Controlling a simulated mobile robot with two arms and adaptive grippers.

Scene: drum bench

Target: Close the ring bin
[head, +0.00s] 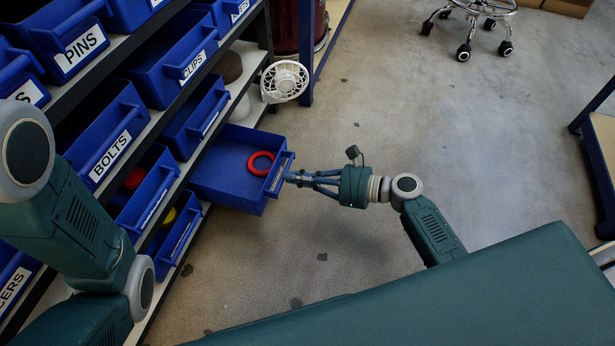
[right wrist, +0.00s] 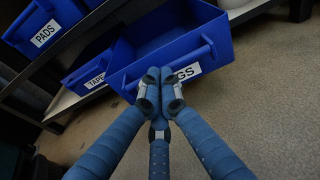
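The ring bin (head: 222,181) is a blue open-topped bin, pulled out from a low shelf, with a red ring (head: 261,163) inside. Its front carries a white label, partly hidden by my fingers, with "GS" readable in the right wrist view (right wrist: 187,72). A blue bar handle (right wrist: 198,53) runs across the front. My right gripper (head: 290,177) is at the bin's front, its fingers drawn together with the tips at the handle. In the right wrist view the fingertips (right wrist: 160,80) overlap the handle; contact is unclear. My left arm shows at left, its gripper out of view.
The shelf rack holds several other blue bins, including one labelled BOLTS (head: 106,151) and one labelled CLIPS (head: 181,62). The floor (head: 400,120) right of the bin is clear.

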